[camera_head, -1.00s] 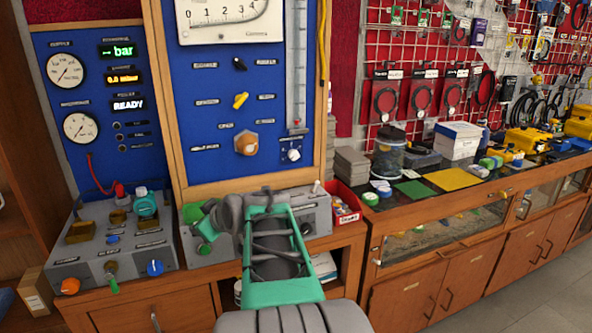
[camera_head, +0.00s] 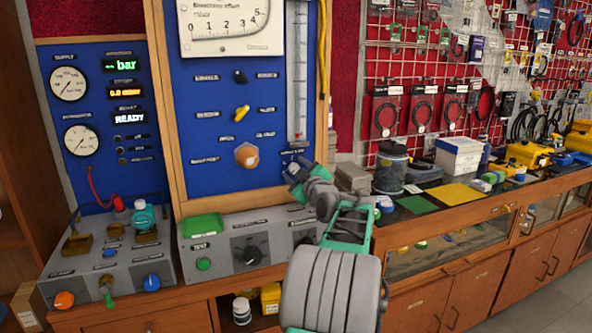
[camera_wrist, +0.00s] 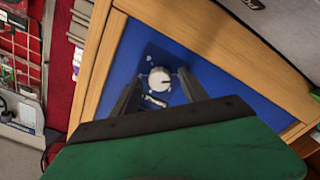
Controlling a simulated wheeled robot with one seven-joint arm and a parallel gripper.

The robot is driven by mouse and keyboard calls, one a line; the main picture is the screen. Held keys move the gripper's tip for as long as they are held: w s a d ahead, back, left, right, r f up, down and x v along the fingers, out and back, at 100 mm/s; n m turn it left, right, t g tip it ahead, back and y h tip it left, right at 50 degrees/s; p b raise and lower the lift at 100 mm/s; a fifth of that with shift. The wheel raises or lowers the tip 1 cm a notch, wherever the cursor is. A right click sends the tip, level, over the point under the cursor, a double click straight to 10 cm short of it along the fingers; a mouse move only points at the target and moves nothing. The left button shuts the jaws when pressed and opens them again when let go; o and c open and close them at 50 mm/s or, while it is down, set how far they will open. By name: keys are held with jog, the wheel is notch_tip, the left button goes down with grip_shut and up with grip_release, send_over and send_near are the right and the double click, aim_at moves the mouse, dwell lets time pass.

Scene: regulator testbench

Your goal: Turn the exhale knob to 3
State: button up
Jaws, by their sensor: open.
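The blue regulator panel (camera_head: 215,140) carries several knobs; their labels are too small to tell which is the exhale knob. A white round knob (camera_wrist: 159,77) shows in the wrist view between my two fingers, with a white label below it. In the wrist view my gripper (camera_wrist: 161,74) is open, with a finger on either side of the knob. Contact cannot be told. A black dial knob (camera_head: 247,252) sits on the grey box below.
The panel also has a black knob (camera_head: 239,77), a yellow knob (camera_head: 242,113) and an orange hexagonal knob (camera_head: 246,155). The wooden frame (camera_head: 316,130) borders the panel close to my gripper. A gauge panel stands left; a cluttered counter is at right.

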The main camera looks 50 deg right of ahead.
grip_shut()
dwell(0.5)
